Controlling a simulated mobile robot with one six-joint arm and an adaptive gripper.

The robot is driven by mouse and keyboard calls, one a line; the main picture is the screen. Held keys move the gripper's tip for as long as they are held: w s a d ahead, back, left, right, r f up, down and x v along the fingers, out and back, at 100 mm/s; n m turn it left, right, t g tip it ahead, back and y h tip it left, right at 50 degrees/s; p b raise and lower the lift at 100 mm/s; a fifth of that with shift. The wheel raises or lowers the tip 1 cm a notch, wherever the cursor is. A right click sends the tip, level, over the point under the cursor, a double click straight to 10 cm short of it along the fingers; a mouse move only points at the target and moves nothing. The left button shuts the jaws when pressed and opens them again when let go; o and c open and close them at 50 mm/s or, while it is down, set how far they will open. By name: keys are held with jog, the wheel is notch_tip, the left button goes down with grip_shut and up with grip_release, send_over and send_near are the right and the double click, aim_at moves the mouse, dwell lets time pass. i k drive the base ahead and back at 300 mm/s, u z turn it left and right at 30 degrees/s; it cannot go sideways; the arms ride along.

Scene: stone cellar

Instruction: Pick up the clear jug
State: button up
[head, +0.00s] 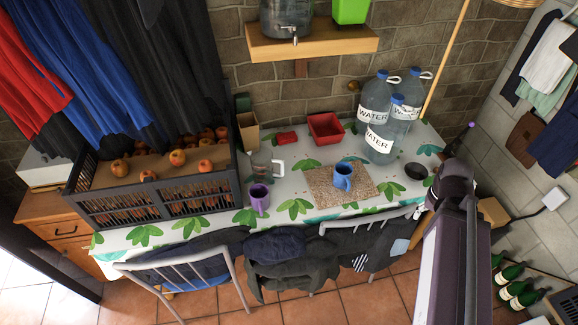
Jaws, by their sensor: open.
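The clear jug (262,166) stands upright on the table, left of its middle. It is see-through with a pale handle on its right side. My gripper (460,139) is at the right, beyond the table's right end in the picture, far from the jug. It is open, nothing shows between its fingers, and my own arm hides part of it.
A blue mug (343,177) on a mat (318,190), a red tray (325,128) and large water bottles (376,100) stand to the right. Chairs with clothes (285,250) line the front edge. A shelf (312,43) overhangs the back.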

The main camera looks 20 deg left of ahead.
aim_at(262, 161)
jog(key=u, duration=0.4)
jog(key=k, duration=0.1)
jog(key=z, duration=1.35)
jog(key=i, duration=0.95)
jog(key=u, duration=3.5)
jog(key=i, duration=0.05)
jog(key=z, duration=1.85)
